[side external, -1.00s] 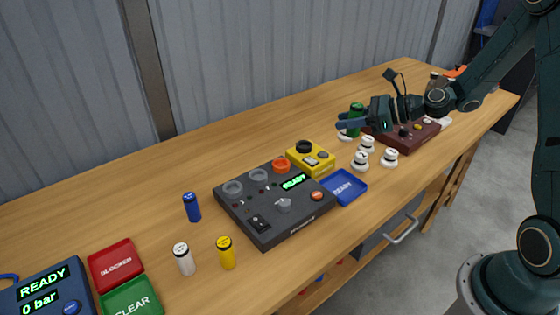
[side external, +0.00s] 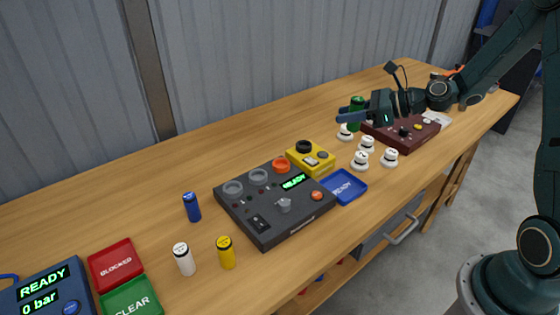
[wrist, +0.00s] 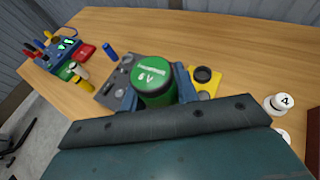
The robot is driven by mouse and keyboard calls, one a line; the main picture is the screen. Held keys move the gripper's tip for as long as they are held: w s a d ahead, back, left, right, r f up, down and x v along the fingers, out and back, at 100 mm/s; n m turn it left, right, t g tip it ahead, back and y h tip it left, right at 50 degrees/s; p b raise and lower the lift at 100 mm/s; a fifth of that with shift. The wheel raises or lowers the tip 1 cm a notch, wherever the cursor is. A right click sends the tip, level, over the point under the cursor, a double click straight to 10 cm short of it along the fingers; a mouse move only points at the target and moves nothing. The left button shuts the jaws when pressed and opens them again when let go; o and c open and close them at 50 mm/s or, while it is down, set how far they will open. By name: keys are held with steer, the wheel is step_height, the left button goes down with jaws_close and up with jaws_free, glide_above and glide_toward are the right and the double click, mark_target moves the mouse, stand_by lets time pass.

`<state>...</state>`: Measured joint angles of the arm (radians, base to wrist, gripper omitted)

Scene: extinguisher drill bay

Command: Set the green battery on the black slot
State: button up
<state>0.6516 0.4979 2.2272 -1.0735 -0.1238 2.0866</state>
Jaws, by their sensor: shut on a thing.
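My gripper (side external: 352,120) is shut on the green battery (side external: 356,106), which it holds upright at the far right part of the bench. In the wrist view the green battery (wrist: 153,78) sits between the two blue fingers, its top marked 9 V. The black slot looks to be the black ring (side external: 304,147) on the yellow box (side external: 318,164), left of and nearer than my gripper. This ring also shows in the wrist view (wrist: 203,74), just right of the fingers, and looks empty.
Several white numbered pieces (side external: 360,160) and a maroon box (side external: 390,136) are near my gripper. Blue, white and yellow batteries stand left.

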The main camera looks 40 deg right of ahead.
steer(key=w+f, duration=0.4)
steer(key=w, duration=0.4)
steer(key=w+f, duration=0.4)
steer(key=w, duration=0.5)
steer(key=shift+f, duration=0.2)
steer(key=shift+w+d+f, duration=0.1)
steer(key=shift+f, duration=0.05)
steer(key=shift+f, duration=2.75)
steer(key=shift+f, duration=0.6)
steer(key=o, duration=0.8)
steer(key=shift+d, duration=0.1)
steer(key=shift+v, duration=5.5)
